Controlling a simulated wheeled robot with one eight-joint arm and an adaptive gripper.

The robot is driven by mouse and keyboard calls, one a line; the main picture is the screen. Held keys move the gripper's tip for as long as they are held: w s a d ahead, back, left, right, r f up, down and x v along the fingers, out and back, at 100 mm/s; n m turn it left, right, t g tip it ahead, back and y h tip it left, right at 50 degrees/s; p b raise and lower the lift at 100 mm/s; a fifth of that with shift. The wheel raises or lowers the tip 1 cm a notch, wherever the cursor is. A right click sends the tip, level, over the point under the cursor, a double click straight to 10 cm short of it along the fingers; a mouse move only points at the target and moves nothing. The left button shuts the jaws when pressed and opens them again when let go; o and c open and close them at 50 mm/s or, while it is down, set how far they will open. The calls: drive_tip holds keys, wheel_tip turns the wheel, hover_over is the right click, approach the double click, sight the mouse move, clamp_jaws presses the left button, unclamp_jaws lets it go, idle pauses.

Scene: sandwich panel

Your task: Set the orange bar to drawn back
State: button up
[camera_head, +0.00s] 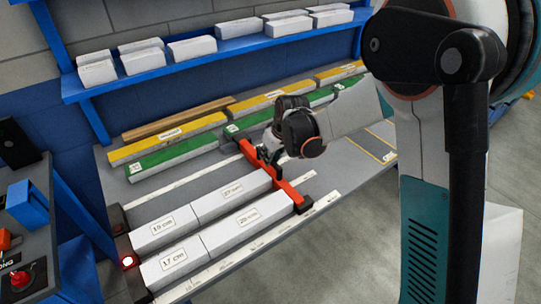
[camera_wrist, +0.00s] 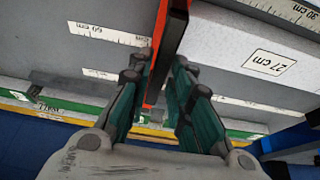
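The orange bar (camera_head: 276,177) lies crosswise over the grey panel (camera_head: 185,197), from the green strip at the back to the front scale. It stands at the right ends of the white blocks. My gripper (camera_head: 265,154) is at the bar's upright handle, on its far half. In the wrist view the bar (camera_wrist: 170,45), dark-sided with an orange edge, runs between the two teal fingers of my gripper (camera_wrist: 160,72). The fingertips sit close on both its sides and look shut on it. The exact contact is partly hidden.
White blocks marked 19 cm (camera_head: 163,229), 27 cm (camera_head: 230,193), 17 cm (camera_head: 174,265) and another (camera_head: 247,221) fill the panel left of the bar. A green strip (camera_head: 180,151) and yellow strip (camera_head: 165,137) lie behind. A blue shelf (camera_head: 225,45) hangs above.

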clamp_jaws()
drive_tip(key=w+d, duration=0.6)
drive_tip(key=d, duration=0.3)
drive_tip(key=w+d+p, duration=0.1)
drive_tip(key=w+d, duration=0.6)
drive_tip(key=d, duration=0.3)
drive_tip(key=shift+d, duration=0.1)
drive_tip(key=o, duration=0.7)
unclamp_jaws()
drive_tip(key=shift+d, duration=0.1)
drive_tip(key=shift+c, duration=0.2)
drive_tip(key=v, duration=1.2)
drive_tip(key=shift+r, duration=0.1)
